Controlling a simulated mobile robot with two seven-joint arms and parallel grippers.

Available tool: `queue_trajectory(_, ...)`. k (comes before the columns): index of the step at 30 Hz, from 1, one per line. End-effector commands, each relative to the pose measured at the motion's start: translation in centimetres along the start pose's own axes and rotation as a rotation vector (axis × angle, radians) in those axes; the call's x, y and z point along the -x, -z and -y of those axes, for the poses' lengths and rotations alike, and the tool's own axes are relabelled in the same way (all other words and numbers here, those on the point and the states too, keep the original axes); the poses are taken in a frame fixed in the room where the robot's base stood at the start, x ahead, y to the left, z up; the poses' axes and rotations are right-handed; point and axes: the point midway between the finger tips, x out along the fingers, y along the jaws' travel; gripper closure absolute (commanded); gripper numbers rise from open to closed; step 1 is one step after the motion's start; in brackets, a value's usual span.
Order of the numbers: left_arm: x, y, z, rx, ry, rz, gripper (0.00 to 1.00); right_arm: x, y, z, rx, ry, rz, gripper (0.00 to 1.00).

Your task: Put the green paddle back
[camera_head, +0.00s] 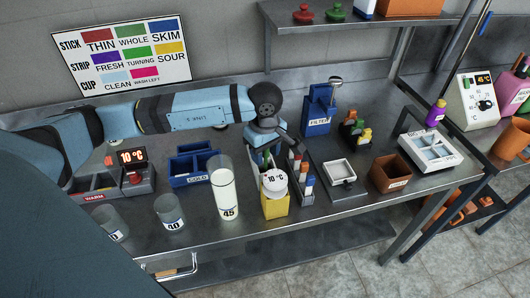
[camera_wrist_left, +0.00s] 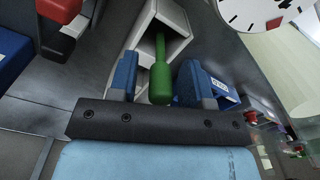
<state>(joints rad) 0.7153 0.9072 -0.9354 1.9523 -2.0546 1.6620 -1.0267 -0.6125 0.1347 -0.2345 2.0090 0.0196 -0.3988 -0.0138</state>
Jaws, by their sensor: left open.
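The green paddle (camera_wrist_left: 160,80) shows in the left wrist view. Its thick rounded end lies between my blue fingers, and its thinner part runs up to a light grey holder (camera_wrist_left: 178,48). I cannot tell how deep it sits there. My left gripper (camera_wrist_left: 165,85) is open, with one finger on each side of the paddle and visible gaps. In the head view my left gripper (camera_head: 264,152) points down behind the yellow box with the white dial (camera_head: 275,183). It largely hides the paddle there. My right gripper is not in view.
A tall milk cylinder (camera_head: 224,190) stands left of the yellow box, close to the gripper. A rack of coloured sticks (camera_head: 302,180) is right of it. A blue COLD box (camera_head: 190,178) is at left. A dark tray with a white frame (camera_head: 340,174) lies at right.

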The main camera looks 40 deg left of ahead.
Motion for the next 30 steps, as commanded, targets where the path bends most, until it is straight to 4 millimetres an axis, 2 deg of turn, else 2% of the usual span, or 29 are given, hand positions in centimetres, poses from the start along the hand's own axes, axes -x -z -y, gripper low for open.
queue_trajectory(9, 6.8, 0.1, -0.1, -0.001, -0.007, -0.003, 0.55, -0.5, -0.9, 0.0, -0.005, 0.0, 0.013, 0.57)
queue_trajectory(15, 10.1, 0.0, -0.1, 0.0, -0.006, -0.002, 0.55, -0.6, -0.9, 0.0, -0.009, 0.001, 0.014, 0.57)
queue_trajectory(21, 11.4, 0.0, 0.0, 0.0, -0.003, -0.001, 0.55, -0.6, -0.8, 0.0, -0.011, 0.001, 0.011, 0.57)
queue_trajectory(30, 11.4, 0.0, 0.0, 0.0, -0.002, -0.001, 0.55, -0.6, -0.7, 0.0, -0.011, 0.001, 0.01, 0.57)
